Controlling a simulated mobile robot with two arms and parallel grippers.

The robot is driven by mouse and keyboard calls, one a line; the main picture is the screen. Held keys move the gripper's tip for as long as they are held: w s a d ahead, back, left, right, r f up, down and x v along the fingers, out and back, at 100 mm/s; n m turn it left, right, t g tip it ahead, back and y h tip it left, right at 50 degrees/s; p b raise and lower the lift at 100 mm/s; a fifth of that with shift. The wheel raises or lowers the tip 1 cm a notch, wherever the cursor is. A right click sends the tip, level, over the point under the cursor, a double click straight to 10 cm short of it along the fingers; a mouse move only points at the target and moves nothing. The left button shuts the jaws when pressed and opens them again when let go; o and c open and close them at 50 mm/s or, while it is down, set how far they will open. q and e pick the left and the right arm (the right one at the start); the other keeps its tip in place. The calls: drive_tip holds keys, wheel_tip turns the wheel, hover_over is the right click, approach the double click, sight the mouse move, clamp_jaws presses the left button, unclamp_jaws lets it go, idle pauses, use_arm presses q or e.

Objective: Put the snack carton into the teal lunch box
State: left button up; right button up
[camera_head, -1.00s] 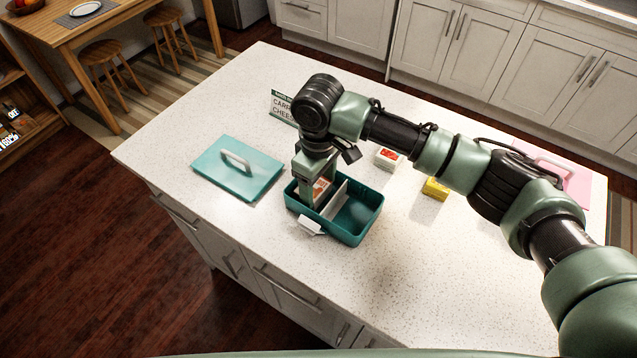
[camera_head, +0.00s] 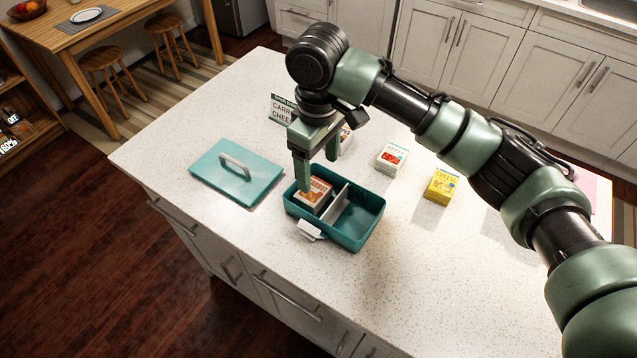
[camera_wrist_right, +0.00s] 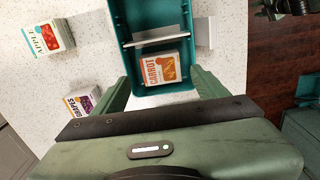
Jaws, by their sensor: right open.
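The teal lunch box (camera_head: 362,238) stands open on the white counter, with a pale divider (camera_head: 336,203) across it. An orange and white carton marked carrot (camera_head: 313,192) sits in its left compartment. In the right wrist view the carrot carton (camera_wrist_right: 162,68) lies inside the box (camera_wrist_right: 124,30), label up. My right gripper (camera_head: 318,174) is open above that compartment, its fingers apart and clear of the carton. My left gripper is not in view.
The teal lid (camera_head: 215,182) lies left of the box. An apple carton (camera_head: 391,158), a yellow cheese carton (camera_head: 440,186) and a partly hidden grapes carton (camera_wrist_right: 82,101) stand behind it. A sign card (camera_head: 282,110) stands at the back. The front right counter is clear.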

drive_tip(key=shift+r, duration=2)
